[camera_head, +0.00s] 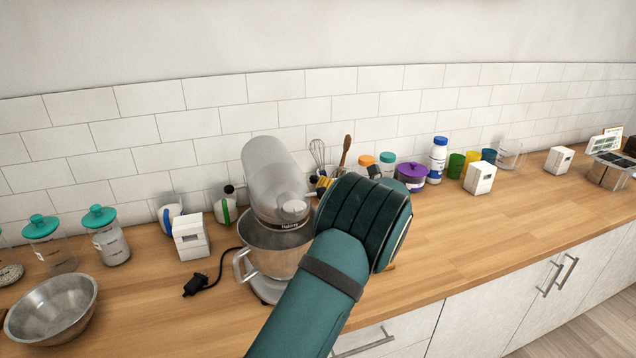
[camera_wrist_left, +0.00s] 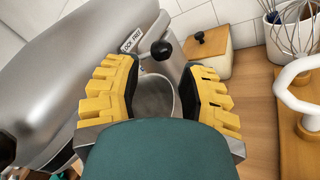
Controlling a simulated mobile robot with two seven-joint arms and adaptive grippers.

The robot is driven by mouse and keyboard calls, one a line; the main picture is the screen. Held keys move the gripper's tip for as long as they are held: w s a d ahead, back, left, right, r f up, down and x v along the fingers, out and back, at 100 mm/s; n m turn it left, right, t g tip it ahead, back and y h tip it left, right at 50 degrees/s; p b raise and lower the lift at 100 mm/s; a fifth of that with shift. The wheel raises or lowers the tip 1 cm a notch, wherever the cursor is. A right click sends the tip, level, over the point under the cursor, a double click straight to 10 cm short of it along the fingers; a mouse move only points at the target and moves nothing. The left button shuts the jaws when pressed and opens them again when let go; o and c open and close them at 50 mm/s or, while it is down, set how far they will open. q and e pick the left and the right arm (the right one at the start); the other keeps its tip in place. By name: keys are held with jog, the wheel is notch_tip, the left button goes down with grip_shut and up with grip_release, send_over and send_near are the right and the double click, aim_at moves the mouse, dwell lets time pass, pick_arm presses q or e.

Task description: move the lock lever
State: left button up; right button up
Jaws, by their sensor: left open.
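A grey stand mixer (camera_head: 272,180) with a steel bowl (camera_head: 275,247) stands on the wooden counter. Its lock lever shows in the left wrist view as a black ball knob (camera_wrist_left: 162,50) beside a white label reading "LOCK" (camera_wrist_left: 132,40). My left gripper (camera_wrist_left: 160,72) is open, with a yellow-backed finger on either side of the view. The knob appears between the fingertips, with no visible contact; its depth is hard to tell. In the head view my left gripper (camera_head: 324,184) is at the mixer's right side, and my forearm hides the lever. My right gripper is not in view.
A wooden-lidded box (camera_wrist_left: 212,52), a whisk (camera_wrist_left: 292,30) and a white handle (camera_wrist_left: 290,85) lie close to the right of the gripper. A black plug and cord (camera_head: 198,284) and a metal bowl (camera_head: 52,308) are to the left. The counter at right front is clear.

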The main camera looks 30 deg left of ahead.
pick_arm(q)
jog(key=v, duration=0.6)
jog(key=shift+d, duration=0.4)
jog(key=shift+s, duration=0.1)
